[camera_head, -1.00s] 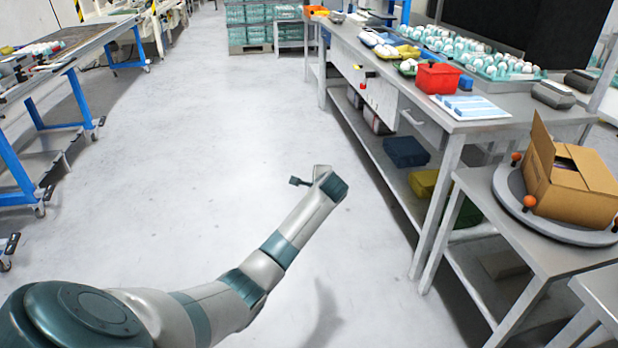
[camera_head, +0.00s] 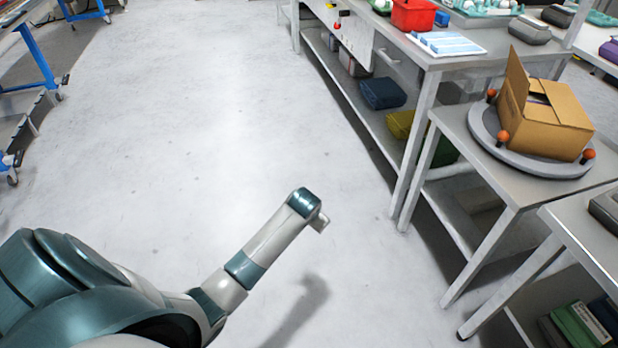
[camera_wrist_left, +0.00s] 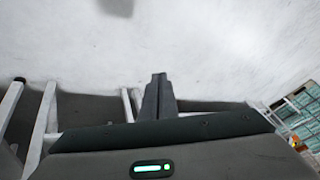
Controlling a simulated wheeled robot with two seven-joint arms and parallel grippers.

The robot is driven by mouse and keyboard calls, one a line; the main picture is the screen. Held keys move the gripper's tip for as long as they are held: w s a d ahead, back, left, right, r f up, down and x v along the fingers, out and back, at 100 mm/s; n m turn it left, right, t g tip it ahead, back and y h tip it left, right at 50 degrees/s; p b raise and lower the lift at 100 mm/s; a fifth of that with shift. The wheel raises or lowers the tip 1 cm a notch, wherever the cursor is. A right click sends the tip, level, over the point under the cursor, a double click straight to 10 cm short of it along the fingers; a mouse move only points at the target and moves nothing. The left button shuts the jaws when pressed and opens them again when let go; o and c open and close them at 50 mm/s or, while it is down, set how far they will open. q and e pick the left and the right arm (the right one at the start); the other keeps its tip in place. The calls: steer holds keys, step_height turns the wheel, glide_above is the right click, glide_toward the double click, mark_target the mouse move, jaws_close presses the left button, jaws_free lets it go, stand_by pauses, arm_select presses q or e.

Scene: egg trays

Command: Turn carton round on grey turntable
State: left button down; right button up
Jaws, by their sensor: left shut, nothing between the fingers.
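A brown cardboard carton (camera_head: 556,128) with a raised flap sits on the round grey turntable (camera_head: 487,128) at the right in the head view. The turntable has several orange knobs (camera_head: 502,137) around its rim and stands on a grey metal table. My left arm reaches out over the floor, well to the left of the carton and apart from it. In the left wrist view my left gripper (camera_wrist_left: 158,82) is shut, with its fingers together and nothing between them. In the head view its fingers are mostly hidden behind the wrist. My right gripper is in neither view.
A long workbench (camera_head: 460,62) runs along the right, with a red bin (camera_head: 413,14), a blue-and-white sheet (camera_head: 446,44) and shelf bins below. Another table (camera_head: 590,235) stands at the lower right. The floor (camera_head: 200,110) in the middle is clear.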

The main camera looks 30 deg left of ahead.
arm_select(q)
steer(key=s+d+f+g+h, duration=0.1)
steer(key=s+d, duration=0.4)
steer(key=s, duration=0.6)
steer(key=s+d+f+h, duration=0.1)
steer(key=s+d+f, duration=0.3)
steer(key=s, duration=0.8)
steer(key=s+d+f+g+h, duration=0.1)
steer(key=s+d, duration=0.5)
steer(key=s, duration=0.6)
steer(key=shift+s+d+f+g, duration=0.25)
steer(key=shift+f+g, duration=0.05)
steer(key=shift+f, duration=0.4)
